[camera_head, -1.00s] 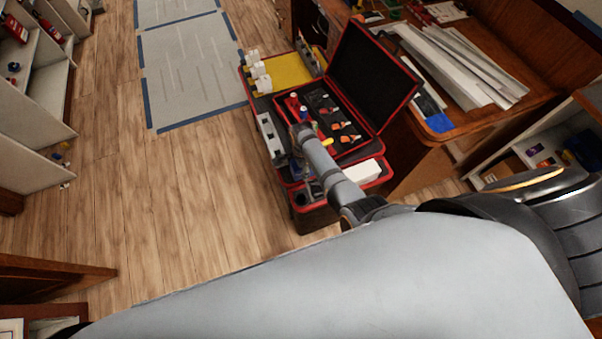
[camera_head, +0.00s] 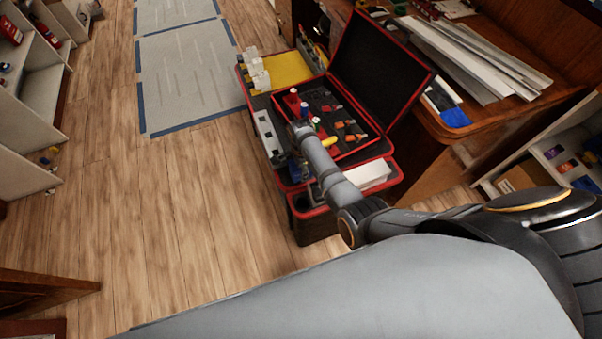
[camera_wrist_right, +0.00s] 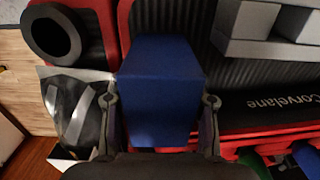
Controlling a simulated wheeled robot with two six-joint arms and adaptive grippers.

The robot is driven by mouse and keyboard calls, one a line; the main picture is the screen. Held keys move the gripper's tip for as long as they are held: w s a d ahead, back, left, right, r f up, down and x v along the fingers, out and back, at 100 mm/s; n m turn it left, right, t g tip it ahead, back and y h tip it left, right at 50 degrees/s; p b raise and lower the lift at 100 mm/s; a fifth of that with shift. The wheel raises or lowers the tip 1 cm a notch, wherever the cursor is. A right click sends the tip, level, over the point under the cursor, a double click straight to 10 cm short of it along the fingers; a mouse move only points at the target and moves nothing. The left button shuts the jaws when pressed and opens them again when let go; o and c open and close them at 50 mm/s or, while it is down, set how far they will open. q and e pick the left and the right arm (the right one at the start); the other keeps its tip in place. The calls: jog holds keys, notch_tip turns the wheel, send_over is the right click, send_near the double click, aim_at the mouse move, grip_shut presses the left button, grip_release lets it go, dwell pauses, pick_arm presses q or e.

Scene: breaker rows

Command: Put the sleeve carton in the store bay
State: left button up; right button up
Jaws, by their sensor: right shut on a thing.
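A plain blue carton (camera_wrist_right: 160,90), which I take to be the sleeve carton, stands between the fingers of my right gripper (camera_wrist_right: 160,115) in the right wrist view. The fingers are shut on its two sides. Behind it is a black ribbed surface with red edging and the word "Corvelane". In the head view my right arm reaches down to the red-edged black case (camera_head: 318,226), and its own links largely hide the gripper and carton. I cannot tell which part is the store bay. My left gripper is not in view.
The case's lid (camera_head: 378,75) stands open over a tray of small tools. A black ring (camera_wrist_right: 52,35) and a grey block (camera_wrist_right: 262,45) flank the carton. A white box (camera_head: 368,175) lies at the case's front right. A wooden desk (camera_head: 500,115) stands right; floor is clear left.

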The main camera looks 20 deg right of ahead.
jog(key=shift+r, duration=0.15)
jog(key=o, duration=0.9)
